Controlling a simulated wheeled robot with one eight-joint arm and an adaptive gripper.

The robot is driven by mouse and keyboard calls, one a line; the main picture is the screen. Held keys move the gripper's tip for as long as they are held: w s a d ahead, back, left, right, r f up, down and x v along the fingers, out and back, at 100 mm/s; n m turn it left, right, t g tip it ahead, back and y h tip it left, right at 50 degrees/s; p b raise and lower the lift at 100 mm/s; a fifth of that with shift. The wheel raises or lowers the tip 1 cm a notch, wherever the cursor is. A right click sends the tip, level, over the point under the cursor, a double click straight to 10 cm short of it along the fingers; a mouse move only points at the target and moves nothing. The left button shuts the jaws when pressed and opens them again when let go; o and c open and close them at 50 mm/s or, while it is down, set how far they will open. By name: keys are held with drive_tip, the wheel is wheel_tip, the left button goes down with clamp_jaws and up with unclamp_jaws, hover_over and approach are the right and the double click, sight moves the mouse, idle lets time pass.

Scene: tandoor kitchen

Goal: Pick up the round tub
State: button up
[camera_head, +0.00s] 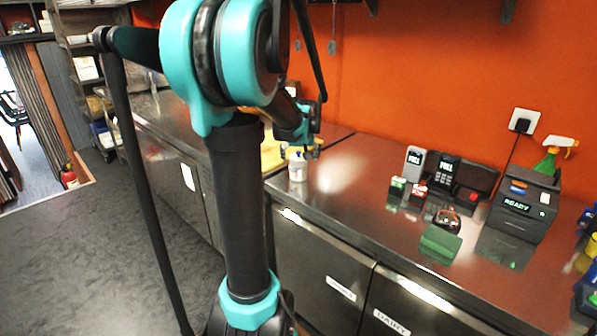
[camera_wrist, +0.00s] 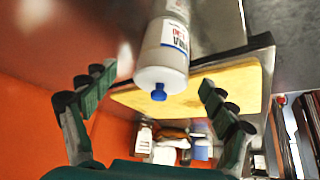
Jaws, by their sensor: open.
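A white round container (camera_head: 297,167) with a printed label stands on the steel counter and is the likeliest round tub. In the wrist view this container (camera_wrist: 162,62) shows a blue tip and lies between my spread fingers, seemingly beyond them. My gripper (camera_head: 313,151) is just above and right of it in the head view. In the wrist view my gripper (camera_wrist: 157,80) is open, with a gap to the container on both sides. I see no contact.
A yellow board (camera_wrist: 232,82) is close to the container. Several bottles (camera_wrist: 200,150) show farther off. The orange wall is behind.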

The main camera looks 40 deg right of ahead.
drive_tip(key=shift+x, duration=2.35)
drive_tip(key=shift+w+a, duration=0.1)
drive_tip(key=shift+w, duration=0.1)
drive_tip(key=shift+r, duration=0.1)
drive_tip(key=c, duration=1.5)
